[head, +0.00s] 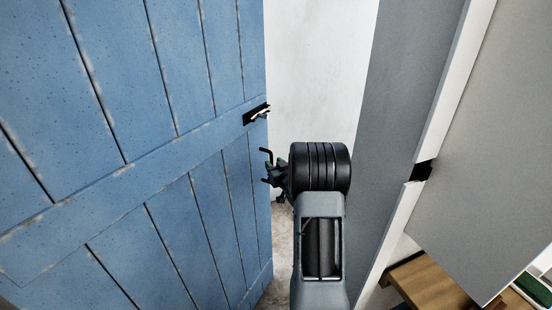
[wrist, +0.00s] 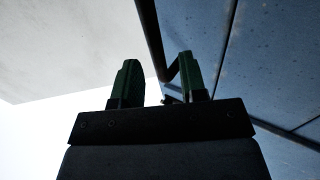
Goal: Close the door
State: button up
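The blue plank door (head: 130,150) stands open and fills the left of the head view. Its dark handle (head: 257,113) is near the door's free edge. My gripper (head: 267,166) is just right of that edge and lower in the picture than the handle. In the wrist view the two green fingers of my gripper (wrist: 160,80) stand apart, with nothing clearly held between them. The blue door (wrist: 270,60) is on the right there, and its dark edge runs down behind the gap between the fingers. Whether a finger touches the door I cannot tell.
A grey upright panel (head: 400,110) with a pale edge stands right of my arm, with a dark fitting (head: 422,171) on it. A wooden surface (head: 428,283) is at the lower right. A white wall (head: 318,70) and a strip of floor show between door and panel.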

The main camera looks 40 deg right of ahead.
jog(key=shift+w+d, duration=0.15)
jog(key=shift+w, duration=0.6)
jog(key=shift+w+d, duration=0.1)
jog(key=shift+w, duration=0.6)
grip_shut()
